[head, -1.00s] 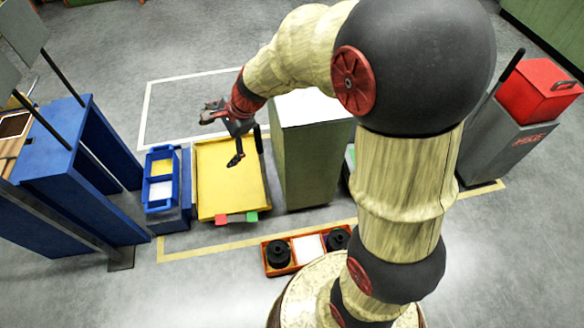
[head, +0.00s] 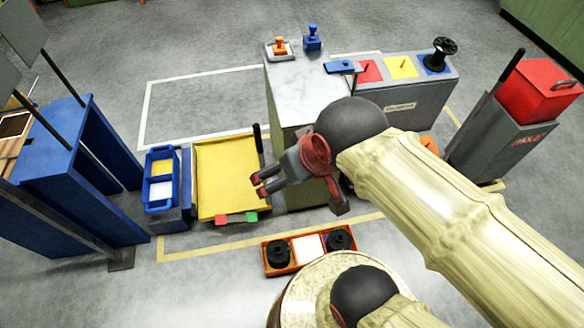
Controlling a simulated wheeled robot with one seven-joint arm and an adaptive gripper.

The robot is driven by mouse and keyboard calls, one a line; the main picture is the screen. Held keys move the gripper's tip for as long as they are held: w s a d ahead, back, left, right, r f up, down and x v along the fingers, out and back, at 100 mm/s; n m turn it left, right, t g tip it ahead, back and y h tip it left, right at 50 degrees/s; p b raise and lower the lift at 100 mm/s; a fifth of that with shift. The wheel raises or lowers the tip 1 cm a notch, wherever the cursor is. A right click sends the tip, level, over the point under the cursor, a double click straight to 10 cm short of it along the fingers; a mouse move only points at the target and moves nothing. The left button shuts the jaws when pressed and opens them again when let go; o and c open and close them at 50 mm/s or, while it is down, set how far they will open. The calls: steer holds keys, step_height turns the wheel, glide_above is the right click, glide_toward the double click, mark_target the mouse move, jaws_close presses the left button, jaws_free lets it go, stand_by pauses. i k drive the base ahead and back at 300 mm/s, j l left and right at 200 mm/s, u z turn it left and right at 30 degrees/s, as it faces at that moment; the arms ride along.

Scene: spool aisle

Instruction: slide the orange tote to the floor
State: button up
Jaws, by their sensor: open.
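My gripper (head: 259,184) is open and empty, pointing left. In the picture it lies over the right side of the yellow-topped cart, at the left of the green cabinet. A small patch of orange (head: 430,144), perhaps the orange tote, shows beside my arm below the grey bench. My arm hides most of it, so its shape and support cannot be told. My gripper is well to the left of it and apart from it.
The yellow-topped cart (head: 222,168) and a blue tote (head: 160,180) stand left. The green cabinet (head: 285,150) and the grey bench (head: 425,105) stand right of them. An orange-edged tray (head: 294,266) with black spools lies near my base. Grey floor (head: 200,285) is clear at lower left.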

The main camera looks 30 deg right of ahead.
mark_target(305, 247)
steer(key=k+l+z, duration=0.1)
steer(key=k+l, duration=0.7)
